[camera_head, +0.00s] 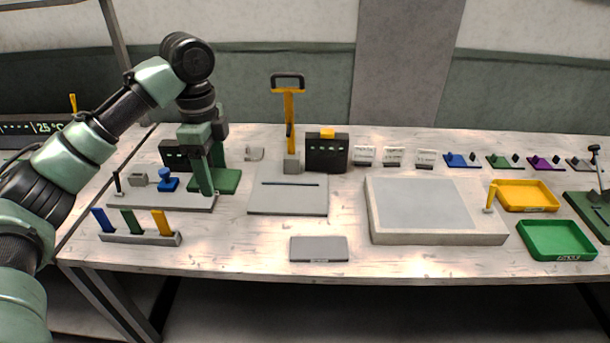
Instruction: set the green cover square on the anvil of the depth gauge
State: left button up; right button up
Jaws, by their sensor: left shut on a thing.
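My left gripper (207,190) points down at the back left of the bench, over the right end of a grey tray (150,200). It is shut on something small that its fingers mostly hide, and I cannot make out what. A green base with an upright (229,182) stands close behind and right of the fingers. At the right edge a green-based device (588,213) with a dark upright is partly cut off. I cannot tell which of these is the depth gauge. A small green piece (497,162) lies in the back right row. My right gripper is out of view.
A rack (140,239) holds blue, green and yellow pieces at front left. A grey plate (288,205), a large pale block (440,238), and a flat grey pad (319,249) fill the middle. Yellow (527,208) and green (557,254) trays lie right. The front middle-left is clear.

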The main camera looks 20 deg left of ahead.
pick_arm(q)
jog(key=s+d+f+n, duration=1)
jog(key=s+d+n, duration=0.4)
jog(key=s+n, duration=0.1)
jog(key=shift+n, duration=0.4)
